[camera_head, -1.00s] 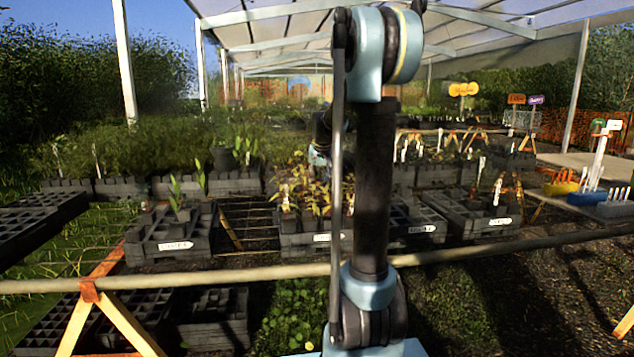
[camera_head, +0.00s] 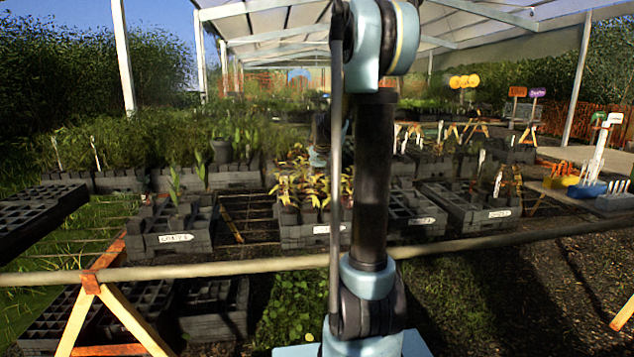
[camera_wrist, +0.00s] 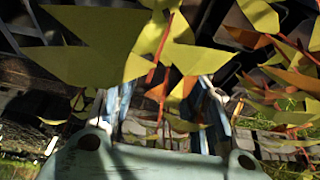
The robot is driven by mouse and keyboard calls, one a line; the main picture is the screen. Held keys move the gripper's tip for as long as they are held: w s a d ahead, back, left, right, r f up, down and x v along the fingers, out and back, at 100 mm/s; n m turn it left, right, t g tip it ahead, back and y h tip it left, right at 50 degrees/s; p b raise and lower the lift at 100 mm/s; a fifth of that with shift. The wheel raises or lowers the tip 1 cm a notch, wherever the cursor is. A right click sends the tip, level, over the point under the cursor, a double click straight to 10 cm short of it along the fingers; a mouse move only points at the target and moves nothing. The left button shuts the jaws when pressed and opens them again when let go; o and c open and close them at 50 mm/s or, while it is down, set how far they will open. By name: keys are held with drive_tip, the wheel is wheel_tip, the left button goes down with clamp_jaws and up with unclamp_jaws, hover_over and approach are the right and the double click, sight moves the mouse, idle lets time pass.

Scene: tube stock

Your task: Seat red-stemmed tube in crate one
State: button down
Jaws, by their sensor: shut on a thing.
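My gripper (camera_wrist: 163,112) is shut in the wrist view, its two fingers reaching into yellow-leaved plants. A plant with broad yellow leaves and a red stem (camera_wrist: 153,72) stands right in front of it. The leaves hide what is between the fingertips, and the tube itself is not clear. In the head view the yellow and reddish plants (camera_head: 308,186) stand in a dark crate (camera_head: 305,234) at the middle, partly behind my arm. The gripper is hidden there. Similar labelled crates stand at left (camera_head: 165,243) and right (camera_head: 475,217); their numbers are too blurred to read surely.
A wooden rail (camera_head: 230,268) runs along the front of the wire bench. Bare mesh (camera_head: 246,218) lies between the left and middle crates. A dark tray (camera_head: 40,212) juts in at far left. A pale table (camera_head: 560,190) with blue and yellow holders is at right.

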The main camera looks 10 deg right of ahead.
drive_tip(key=shift+f, duration=1.7)
drive_tip(key=c, duration=0.9)
unclamp_jaws()
drive_tip(key=shift+o, duration=0.2)
drive_tip(key=v, duration=1.2)
